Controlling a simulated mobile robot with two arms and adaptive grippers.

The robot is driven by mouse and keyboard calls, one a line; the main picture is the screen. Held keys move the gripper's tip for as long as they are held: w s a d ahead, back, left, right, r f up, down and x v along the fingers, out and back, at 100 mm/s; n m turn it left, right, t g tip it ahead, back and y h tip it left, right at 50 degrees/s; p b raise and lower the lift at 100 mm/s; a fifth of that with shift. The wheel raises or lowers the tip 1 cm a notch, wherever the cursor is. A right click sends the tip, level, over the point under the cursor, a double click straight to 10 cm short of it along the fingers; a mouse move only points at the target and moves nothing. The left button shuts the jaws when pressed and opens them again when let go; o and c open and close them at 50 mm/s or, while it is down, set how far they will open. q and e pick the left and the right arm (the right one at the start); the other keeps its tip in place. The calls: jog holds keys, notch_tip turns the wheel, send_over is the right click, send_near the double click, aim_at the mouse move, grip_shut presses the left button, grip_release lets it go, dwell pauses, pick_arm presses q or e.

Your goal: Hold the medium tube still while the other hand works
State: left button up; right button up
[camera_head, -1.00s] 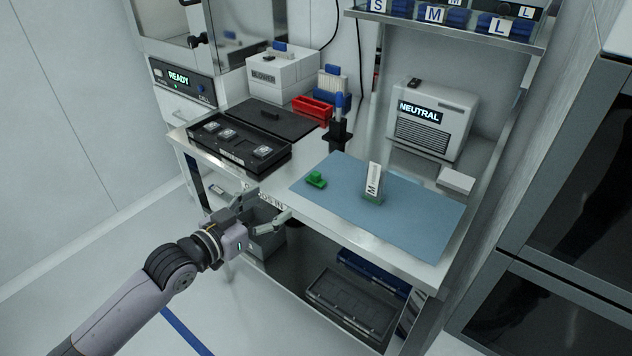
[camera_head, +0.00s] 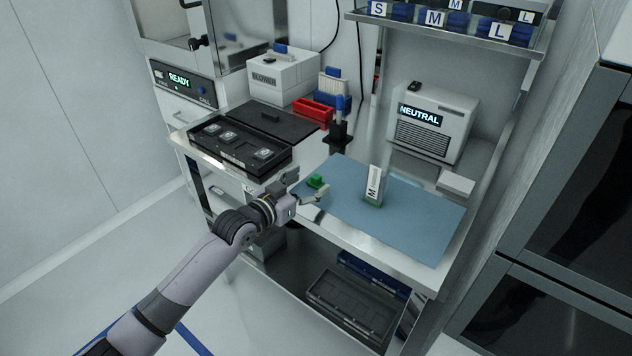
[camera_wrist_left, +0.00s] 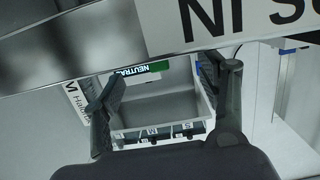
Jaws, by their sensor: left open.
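The medium tube (camera_head: 374,183), white with an "M" label, stands upright on a small green base on the blue mat (camera_head: 420,216). In the left wrist view, a white piece with an "M" and lettering (camera_wrist_left: 73,98) shows at the left, beside one finger. My left gripper (camera_head: 307,186) is open and empty at the mat's front left edge, left of the tube and apart from it. Its spread fingers also show in the wrist view (camera_wrist_left: 165,88). A small green block (camera_head: 316,181) lies just behind the fingers. My right gripper is not in view.
A black tray (camera_head: 238,146) with several metal pieces lies on the left of the bench. A red bin (camera_head: 312,110) and a dark stand with a blue top (camera_head: 339,128) are behind. The "NEUTRAL" unit (camera_head: 430,122) stands behind the mat. The mat's right side is clear.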

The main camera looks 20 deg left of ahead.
aim_at(314, 179)
pick_arm(q)
jog(key=shift+x, duration=1.95)
jog(key=shift+c, duration=0.2)
jog(key=c, duration=1.1)
